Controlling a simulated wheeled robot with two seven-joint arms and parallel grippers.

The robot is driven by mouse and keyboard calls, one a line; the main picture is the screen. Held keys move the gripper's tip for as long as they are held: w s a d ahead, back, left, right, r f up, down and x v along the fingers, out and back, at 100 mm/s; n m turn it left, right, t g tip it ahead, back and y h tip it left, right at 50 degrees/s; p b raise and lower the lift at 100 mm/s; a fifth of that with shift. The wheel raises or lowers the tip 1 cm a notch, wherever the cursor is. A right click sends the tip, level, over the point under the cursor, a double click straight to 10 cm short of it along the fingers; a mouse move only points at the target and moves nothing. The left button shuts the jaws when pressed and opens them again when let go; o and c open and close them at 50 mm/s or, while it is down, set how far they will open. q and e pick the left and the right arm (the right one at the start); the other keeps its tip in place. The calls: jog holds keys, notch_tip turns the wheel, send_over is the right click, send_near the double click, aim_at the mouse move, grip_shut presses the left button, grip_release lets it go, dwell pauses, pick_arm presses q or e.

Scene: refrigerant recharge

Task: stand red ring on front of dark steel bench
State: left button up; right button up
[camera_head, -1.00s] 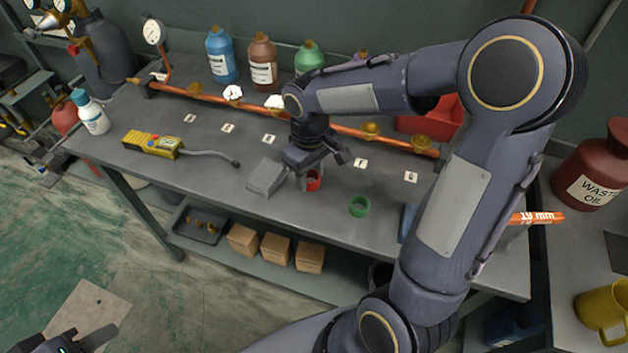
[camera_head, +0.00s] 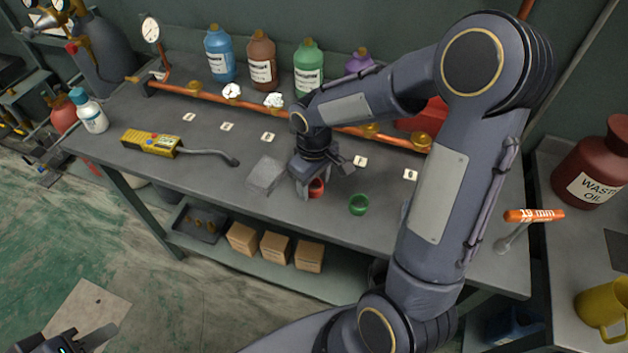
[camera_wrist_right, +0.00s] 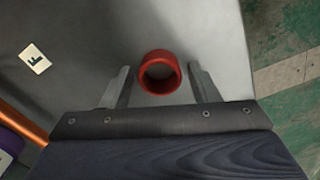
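The red ring (camera_head: 317,188) sits on the dark steel bench (camera_head: 215,192), near its front middle. It also shows in the right wrist view (camera_wrist_right: 160,57) with its round opening facing the camera. My right gripper (camera_head: 315,185) reaches down over it, pointing at the bench. In the right wrist view the two fingers of the right gripper (camera_wrist_right: 160,82) are apart, one on each side of the ring, with a gap on both sides. My left gripper (camera_head: 85,340) is partly in view at the bottom left, away from the bench; its opening is unclear.
A grey block (camera_head: 265,174) lies just left of my right gripper. A yellow meter (camera_head: 150,143) with a probe lies further left. A copper pipe (camera_head: 205,94) and bottles stand behind. Small lettered cards dot the bench.

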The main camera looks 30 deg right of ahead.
jog(key=shift+o, duration=0.2)
notch_tip(320, 180, up, 12)
jog(key=s+a+m+t+y, duration=0.2)
jog(key=s, duration=0.6)
jog(key=s+a+m+t+y, duration=0.1)
jog(key=s+a+m+t, duration=0.1)
jog(key=s, duration=0.7)
jog(key=shift+r+m+t+y+p, duration=0.3)
jog(key=shift+m+t+y+p, duration=0.1)
jog(key=shift+m+t, duration=0.35)
jog(key=shift+a, duration=0.1)
